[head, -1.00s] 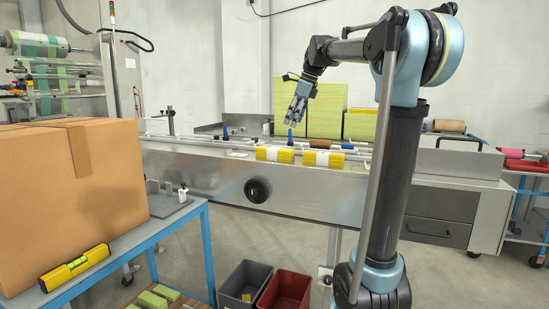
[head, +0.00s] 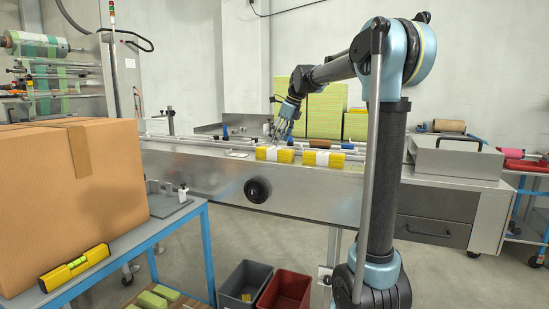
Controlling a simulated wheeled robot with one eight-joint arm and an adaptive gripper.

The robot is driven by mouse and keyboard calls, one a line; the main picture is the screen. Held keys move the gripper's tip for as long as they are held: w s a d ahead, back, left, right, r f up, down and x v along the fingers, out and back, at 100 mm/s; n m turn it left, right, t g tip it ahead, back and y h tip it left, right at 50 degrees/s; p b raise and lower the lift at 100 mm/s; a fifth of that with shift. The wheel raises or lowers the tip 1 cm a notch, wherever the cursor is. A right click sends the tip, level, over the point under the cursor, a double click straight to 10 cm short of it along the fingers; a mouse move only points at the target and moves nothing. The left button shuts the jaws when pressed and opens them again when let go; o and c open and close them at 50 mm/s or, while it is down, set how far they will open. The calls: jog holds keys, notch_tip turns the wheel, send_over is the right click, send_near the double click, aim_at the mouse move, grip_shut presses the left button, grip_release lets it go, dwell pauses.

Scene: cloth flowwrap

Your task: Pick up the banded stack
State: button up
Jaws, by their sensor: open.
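Two yellow stacks with white bands lie on the steel conveyor (head: 200,165): a left banded stack (head: 265,154) and a right banded stack (head: 335,160). My gripper (head: 278,136) is open and points down, just above and behind the left banded stack in the picture. No contact between them is visible, and the exact gap is hard to judge. The right banded stack stands clear of my gripper.
Rails run along the conveyor, with a brown roll (head: 313,143) behind the stacks. Tall green-yellow piles (head: 326,110) stand at the back. A cardboard box (head: 70,195) and a spirit level (head: 75,268) are at left. Grey (head: 242,282) and red (head: 287,288) bins stand below.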

aim_at(275, 148)
jog(key=shift+s+x, duration=0.2)
jog(key=shift+x, duration=1.35)
jog(key=shift+s+x, duration=0.2)
jog(key=shift+x, duration=1.4)
jog(key=c, duration=1.1)
